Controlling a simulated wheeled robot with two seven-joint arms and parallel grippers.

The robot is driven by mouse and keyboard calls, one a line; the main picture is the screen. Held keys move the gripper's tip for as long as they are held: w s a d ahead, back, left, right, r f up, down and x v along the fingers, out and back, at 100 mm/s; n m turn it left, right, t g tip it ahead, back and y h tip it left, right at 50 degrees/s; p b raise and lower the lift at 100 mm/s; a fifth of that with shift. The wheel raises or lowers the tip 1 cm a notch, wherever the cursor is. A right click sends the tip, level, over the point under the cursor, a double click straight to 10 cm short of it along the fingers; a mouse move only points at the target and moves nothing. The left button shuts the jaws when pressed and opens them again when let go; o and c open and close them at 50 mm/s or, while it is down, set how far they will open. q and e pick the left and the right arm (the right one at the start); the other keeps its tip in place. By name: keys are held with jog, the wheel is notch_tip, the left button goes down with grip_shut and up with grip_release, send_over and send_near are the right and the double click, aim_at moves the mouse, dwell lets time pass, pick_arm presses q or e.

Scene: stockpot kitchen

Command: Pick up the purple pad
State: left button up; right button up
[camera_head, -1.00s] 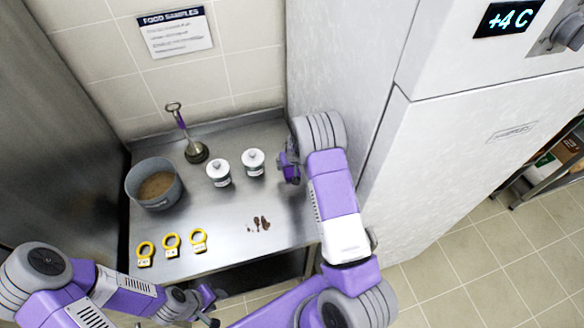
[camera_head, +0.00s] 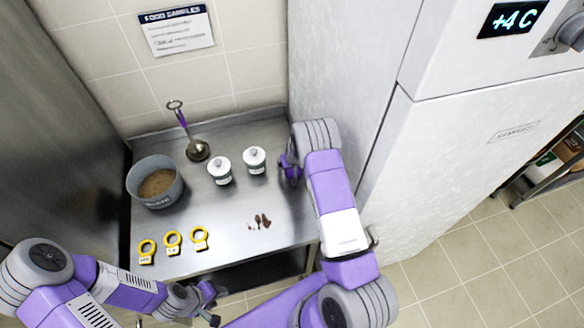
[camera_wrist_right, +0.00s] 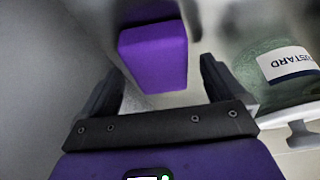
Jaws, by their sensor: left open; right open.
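The purple pad (camera_wrist_right: 155,58) shows in the right wrist view as a purple block just ahead of my right gripper, in line with the gap between its fingers. My right gripper (camera_wrist_right: 160,82) is open, one dark finger to each side, and nothing is clamped. In the head view my right gripper (camera_head: 288,166) is low by the worktop's right side, right of the jars; I cannot pick out the pad there. My left gripper (camera_head: 214,303) is open and empty in front of the worktop's front edge.
A jar with a label ending "USTARD" (camera_wrist_right: 285,68) stands close right of the right gripper. The steel worktop (camera_head: 215,215) also holds two white-lidded jars, a grey pot (camera_head: 140,188), a ladle-like tool (camera_head: 198,150), yellow rings (camera_head: 172,240) and brown bits (camera_head: 261,220). A white fridge (camera_head: 450,180) stands right.

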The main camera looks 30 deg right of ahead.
jog(key=shift+f, duration=0.15)
jog(key=shift+c, duration=0.2)
dwell(0.3)
jog(key=c, duration=1.1)
jog(key=shift+r, duration=0.3)
notch_tip(320, 180, up, 10)
